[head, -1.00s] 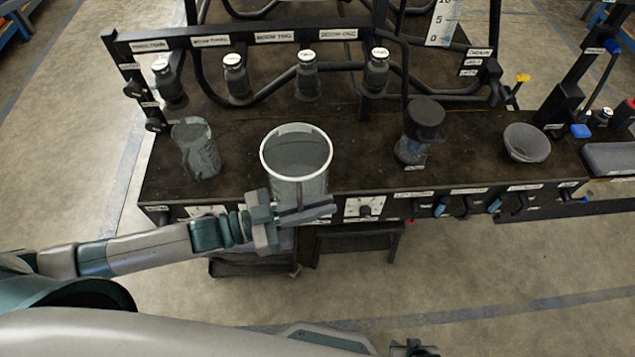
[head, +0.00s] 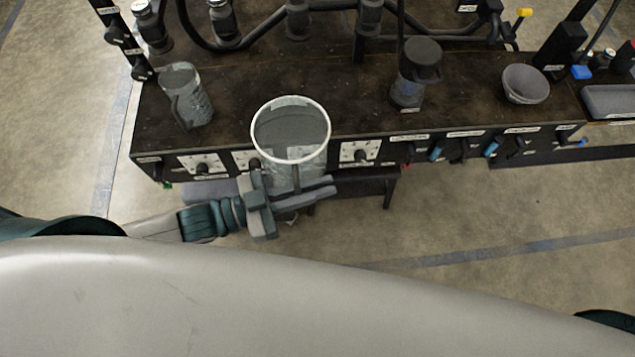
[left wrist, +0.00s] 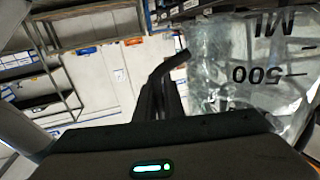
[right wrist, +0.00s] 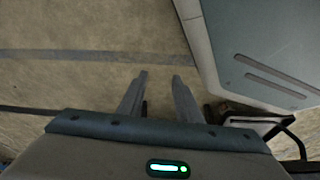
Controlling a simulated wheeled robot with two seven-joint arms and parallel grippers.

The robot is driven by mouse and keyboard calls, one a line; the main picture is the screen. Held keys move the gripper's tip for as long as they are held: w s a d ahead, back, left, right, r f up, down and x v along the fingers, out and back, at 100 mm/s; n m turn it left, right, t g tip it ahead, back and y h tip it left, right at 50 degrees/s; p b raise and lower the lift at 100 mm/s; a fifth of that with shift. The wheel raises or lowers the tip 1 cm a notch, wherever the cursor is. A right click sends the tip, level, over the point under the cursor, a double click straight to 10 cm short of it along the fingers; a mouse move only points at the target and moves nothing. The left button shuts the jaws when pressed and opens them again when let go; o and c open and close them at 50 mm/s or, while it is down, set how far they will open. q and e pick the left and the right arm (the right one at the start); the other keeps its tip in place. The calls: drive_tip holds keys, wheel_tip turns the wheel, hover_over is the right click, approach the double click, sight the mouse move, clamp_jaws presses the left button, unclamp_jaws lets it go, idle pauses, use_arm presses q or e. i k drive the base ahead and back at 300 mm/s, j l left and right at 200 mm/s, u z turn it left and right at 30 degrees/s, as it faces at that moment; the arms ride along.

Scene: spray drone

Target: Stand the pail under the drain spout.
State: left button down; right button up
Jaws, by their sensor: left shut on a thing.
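A clear pail (head: 313,153) with a white rim is upright in my left gripper (head: 297,194), which is shut on its near side. In the head view it overlaps the bench's front edge; I cannot tell its height above the bench. In the left wrist view, a clear wall (left wrist: 235,60) with "500" and "ML" marks fills the upper right. The drain area, with a yellow handle (head: 523,12), is at the top right; the spout's mouth is not clear. My right gripper (right wrist: 160,77) is open and empty over the floor; it is not in the head view.
On the dark bench (head: 350,100) stand a clear jug (head: 187,97) at left, a black-topped container (head: 411,88) and a grey bowl (head: 526,84) at right. Front-panel knobs (head: 361,154) lie close to the pail. The floor (head: 470,220) in front is open.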

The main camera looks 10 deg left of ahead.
sight(466, 105)
drive_tip(key=i+l+u, duration=0.1)
drive_tip(key=l+u, duration=0.15)
drive_tip(key=l, duration=1.1)
drive_tip(key=l+u, duration=0.3)
drive_tip(key=l, duration=1.05)
